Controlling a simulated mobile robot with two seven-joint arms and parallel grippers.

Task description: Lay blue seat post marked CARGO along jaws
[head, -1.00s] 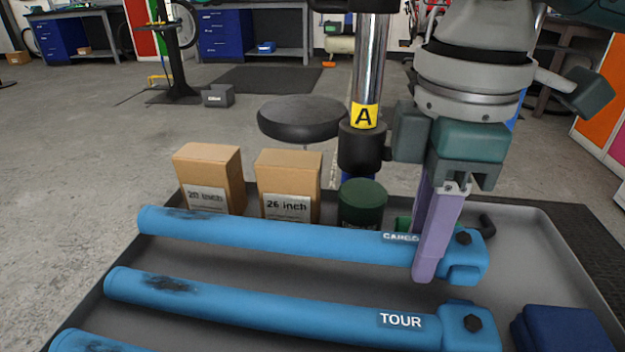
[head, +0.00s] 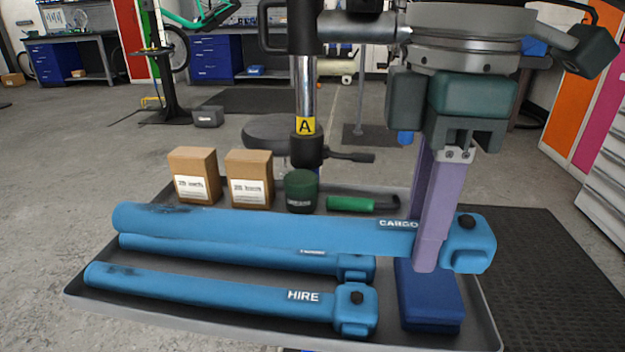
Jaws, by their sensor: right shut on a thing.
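The blue seat post marked CARGO (head: 270,229) is held level above the grey tray (head: 95,296), lying left to right. My right gripper (head: 428,262) is shut on it near its right end, between the CARGO label and the clamp head with its dark bolt. The purple finger comes down across the post's near side; the far finger is mostly hidden. The post's left end is dark and scuffed. A chrome stand (head: 306,85) marked A rises behind the tray, with black clamp parts (head: 288,25) at the top, cut by the frame. I cannot clearly make out its jaws.
In the tray lie a blue post marked HIRE (head: 220,299), another blue post (head: 240,254) partly covered, a dark blue block (head: 432,308), two cartons (head: 249,180), a green tin (head: 300,192) and a green-handled tool (head: 350,203). Open floor lies left.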

